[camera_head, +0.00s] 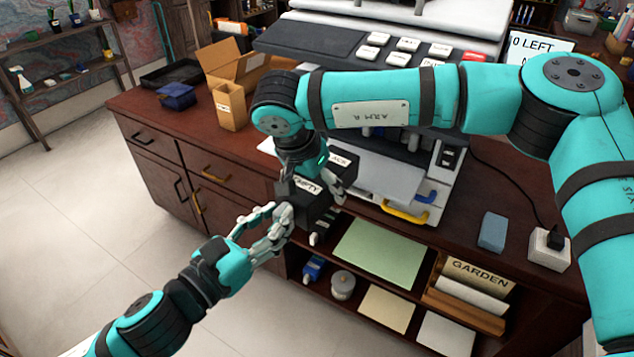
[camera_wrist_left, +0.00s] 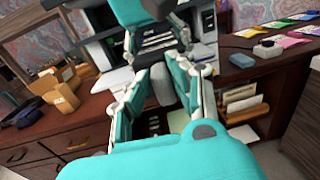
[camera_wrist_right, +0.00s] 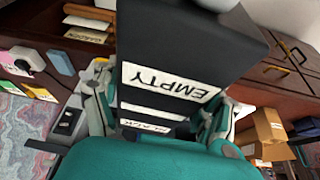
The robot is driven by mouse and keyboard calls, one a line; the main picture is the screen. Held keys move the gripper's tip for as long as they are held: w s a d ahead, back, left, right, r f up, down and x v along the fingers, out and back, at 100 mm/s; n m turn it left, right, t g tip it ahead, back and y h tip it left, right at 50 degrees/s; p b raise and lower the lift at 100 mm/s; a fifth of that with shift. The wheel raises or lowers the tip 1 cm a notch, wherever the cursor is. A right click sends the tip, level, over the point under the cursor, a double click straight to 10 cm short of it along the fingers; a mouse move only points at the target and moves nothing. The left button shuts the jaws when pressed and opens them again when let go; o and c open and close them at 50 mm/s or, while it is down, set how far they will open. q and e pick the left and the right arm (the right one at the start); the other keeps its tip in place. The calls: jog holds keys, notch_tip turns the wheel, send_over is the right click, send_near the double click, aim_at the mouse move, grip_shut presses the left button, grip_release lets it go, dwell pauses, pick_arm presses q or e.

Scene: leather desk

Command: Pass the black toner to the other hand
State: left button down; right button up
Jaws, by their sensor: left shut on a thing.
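The black toner (camera_head: 312,207) is a dark block with white labels, one reading EMPTY. It is in the air in front of the desk's edge. My left gripper (camera_head: 278,222) is shut on its lower left end; the toner also shows between the fingers in the left wrist view (camera_wrist_left: 160,88). My right gripper (camera_head: 312,172) is at the toner's upper side. In the right wrist view the toner (camera_wrist_right: 190,50) fills the middle, with my right gripper's fingers (camera_wrist_right: 160,110) on either side of it. Whether they press on it is unclear.
The large printer (camera_head: 385,45) stands on the desk behind, with a yellow handle (camera_head: 405,212) low in front. An open cardboard box (camera_head: 232,105) and a blue box (camera_head: 177,96) are at left. Shelves with paper (camera_head: 380,252) lie below. A blue block (camera_head: 492,231) is at right.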

pick_arm(q)
jog(key=shift+s+d+r, duration=0.1)
jog(key=shift+s+r, duration=0.05)
pick_arm(e)
jog(key=shift+a, duration=0.1)
jog(key=c, duration=0.7)
pick_arm(q)
jog(key=c, duration=1.1)
grip_release()
pick_arm(e)
jog(key=shift+r, duration=0.1)
pick_arm(q)
jog(key=shift+o, duration=0.2)
pick_arm(e)
jog(key=shift+c, duration=0.2)
pick_arm(q)
jog(key=shift+f, duration=0.2)
